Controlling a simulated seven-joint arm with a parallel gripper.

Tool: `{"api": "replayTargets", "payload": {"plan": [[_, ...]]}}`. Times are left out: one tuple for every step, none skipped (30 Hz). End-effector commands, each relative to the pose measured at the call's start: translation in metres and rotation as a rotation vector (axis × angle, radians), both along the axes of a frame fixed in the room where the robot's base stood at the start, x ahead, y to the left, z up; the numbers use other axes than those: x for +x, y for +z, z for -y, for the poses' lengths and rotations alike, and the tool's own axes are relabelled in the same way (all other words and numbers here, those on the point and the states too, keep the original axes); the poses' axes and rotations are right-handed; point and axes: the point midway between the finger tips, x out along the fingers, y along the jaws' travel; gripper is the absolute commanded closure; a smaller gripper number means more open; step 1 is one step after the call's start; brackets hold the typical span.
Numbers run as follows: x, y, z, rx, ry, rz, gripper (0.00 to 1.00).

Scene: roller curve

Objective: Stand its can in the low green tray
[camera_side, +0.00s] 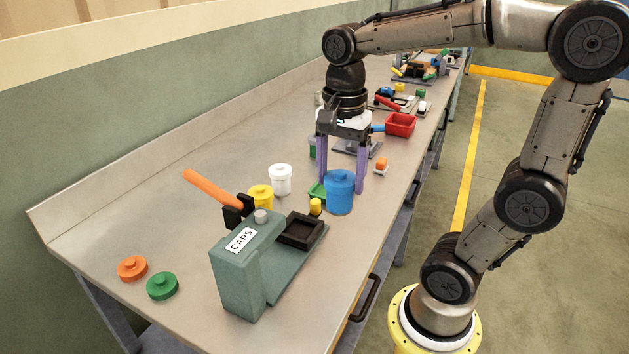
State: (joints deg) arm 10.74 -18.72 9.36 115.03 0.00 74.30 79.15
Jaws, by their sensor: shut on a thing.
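My gripper (340,184), with two purple fingers, points down over the bench. Its fingers are on either side of a blue lidded can (339,196), and it is shut on that can. The can is upright.
A small yellow piece (315,207) is beside the blue can. White (280,181) and yellow (260,196) cans stand left. The CAPS stand (242,268) is nearer the camera, with orange (132,268) and green (162,286) lids beside it. A red bin (400,124) is behind.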

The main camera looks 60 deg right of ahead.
Motion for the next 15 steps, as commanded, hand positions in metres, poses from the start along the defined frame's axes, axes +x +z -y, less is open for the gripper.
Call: {"api": "replayTargets", "payload": {"plan": [[-0.009, 0.005, -0.002, -0.001, 0.0, 0.005, 0.91], [-0.014, 0.007, -0.003, -0.001, 0.0, 0.005, 0.91], [-0.02, 0.009, -0.004, -0.001, 0.0, 0.003, 0.91], [-0.023, 0.011, -0.004, -0.001, 0.0, 0.003, 0.91], [-0.026, 0.012, -0.005, -0.001, 0.0, 0.003, 0.91], [-0.03, 0.014, -0.006, 0.0, 0.0, 0.002, 0.91], [-0.033, 0.015, -0.006, 0.0, 0.001, 0.002, 0.91], [-0.034, 0.016, -0.007, 0.0, 0.004, 0.003, 0.91], [-0.036, 0.017, -0.007, 0.0, 0.012, 0.003, 0.91], [-0.037, 0.018, -0.007, 0.0, 0.022, 0.002, 0.91], [-0.038, 0.018, -0.007, 0.0, 0.034, 0.001, 0.91], [-0.038, 0.019, -0.007, 0.0, 0.058, 0.0, 0.91], [-0.036, 0.02, -0.007, 0.0, 0.078, 0.0, 0.91], [-0.034, 0.021, -0.006, 0.0, 0.101, 0.0, 0.91], [-0.03, 0.022, -0.005, 0.0, 0.134, -0.001, 0.91]]}}
